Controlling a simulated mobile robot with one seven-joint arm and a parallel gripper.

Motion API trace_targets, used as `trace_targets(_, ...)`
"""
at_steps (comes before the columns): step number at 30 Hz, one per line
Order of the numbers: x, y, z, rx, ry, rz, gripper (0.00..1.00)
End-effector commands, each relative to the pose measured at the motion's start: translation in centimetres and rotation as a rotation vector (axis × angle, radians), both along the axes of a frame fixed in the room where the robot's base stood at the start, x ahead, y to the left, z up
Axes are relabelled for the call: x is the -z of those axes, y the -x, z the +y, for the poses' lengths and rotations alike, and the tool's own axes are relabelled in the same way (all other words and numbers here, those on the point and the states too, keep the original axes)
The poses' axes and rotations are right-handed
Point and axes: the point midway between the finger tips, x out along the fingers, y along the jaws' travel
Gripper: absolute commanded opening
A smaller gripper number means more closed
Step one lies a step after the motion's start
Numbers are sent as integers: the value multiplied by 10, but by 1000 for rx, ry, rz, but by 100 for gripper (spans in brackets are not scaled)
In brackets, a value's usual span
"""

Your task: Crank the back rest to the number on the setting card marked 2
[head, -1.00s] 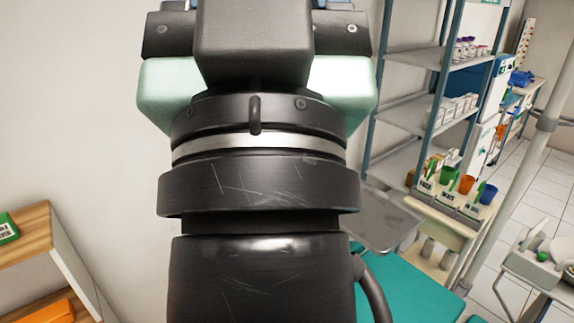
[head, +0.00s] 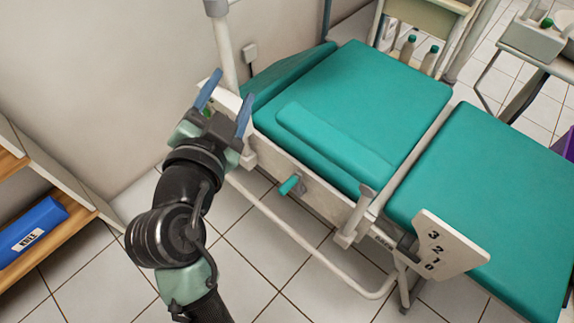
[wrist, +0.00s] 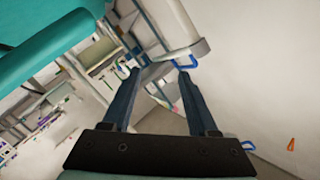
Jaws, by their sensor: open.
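The chair has teal cushions (head: 375,95) on a white frame, and teal padding (wrist: 75,40) shows at top left in the wrist view. A small crank-like teal handle (head: 289,185) sticks out of the frame's near side. A white plate (head: 455,262) marked 3, 2, 1, 0 stands at the chair's near side; I cannot tell which number is indicated. My gripper (head: 232,85) is open and empty, left of the chair's upper end and above and left of the handle. Its blue fingers (wrist: 158,74) also show in the wrist view. I make out no setting card marked 2.
A wooden shelf with a labelled blue bin (head: 35,232) stands at the left. A white tube rail (head: 310,255) runs low along the chair. A pole (head: 222,45) rises behind my gripper.

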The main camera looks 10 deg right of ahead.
Motion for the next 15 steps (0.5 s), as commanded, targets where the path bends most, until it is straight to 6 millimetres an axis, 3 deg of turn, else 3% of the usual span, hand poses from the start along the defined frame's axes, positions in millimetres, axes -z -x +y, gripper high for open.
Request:
trace_targets(1,55,5,0,27,-22,30,60)
trace_targets(6,163,29,-4,137,-94,79,60)
trace_targets(9,220,45,-6,200,-126,90,60)
trace_targets(12,264,61,-9,254,-147,88,60)
trace_targets(15,293,73,-11,292,-161,80,60)
